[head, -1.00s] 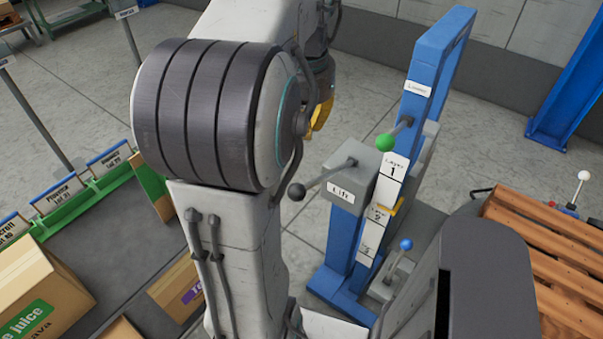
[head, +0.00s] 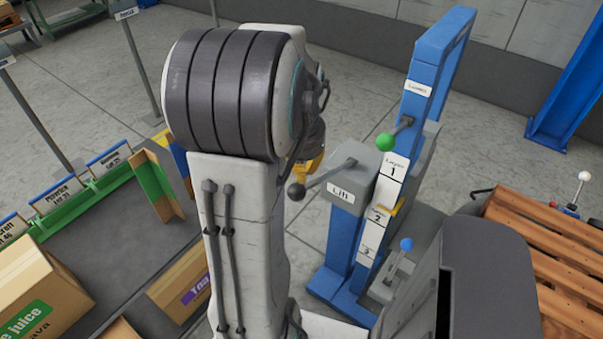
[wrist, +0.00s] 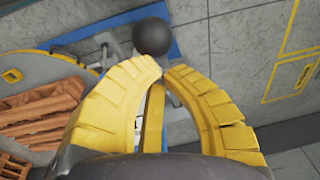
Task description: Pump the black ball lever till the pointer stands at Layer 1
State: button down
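The black ball lever (head: 296,191) sticks out leftward from the grey box labelled Lift. Its ball also shows in the wrist view (wrist: 152,37), just beyond my fingertips. The yellow pointer (head: 397,207) on the blue post stands beside the Layer 2 card (head: 379,218), below the Layer 1 card (head: 393,172).
A green ball lever (head: 385,141) sits above the lift box, and a blue ball lever (head: 406,245) sits low by the post. A wooden pallet (head: 560,255) is at the right. Cartons (head: 40,290) stand at the left. Open floor lies behind the post.

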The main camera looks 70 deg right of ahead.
jog(key=shift+w+a+f, duration=0.1)
jog(key=shift+a+f, duration=0.05)
jog(key=shift+f, duration=0.3)
jog(key=shift+f, duration=0.1)
jog(key=a+f+b, duration=0.2)
jog(key=f+b, duration=0.9)
jog(key=w+a+f+b, duration=0.1)
jog(key=a+f+b, duration=0.1)
jog(key=f+b, duration=0.9)
jog(key=shift+w+a+f, duration=0.2)
jog(key=shift+a, duration=0.15)
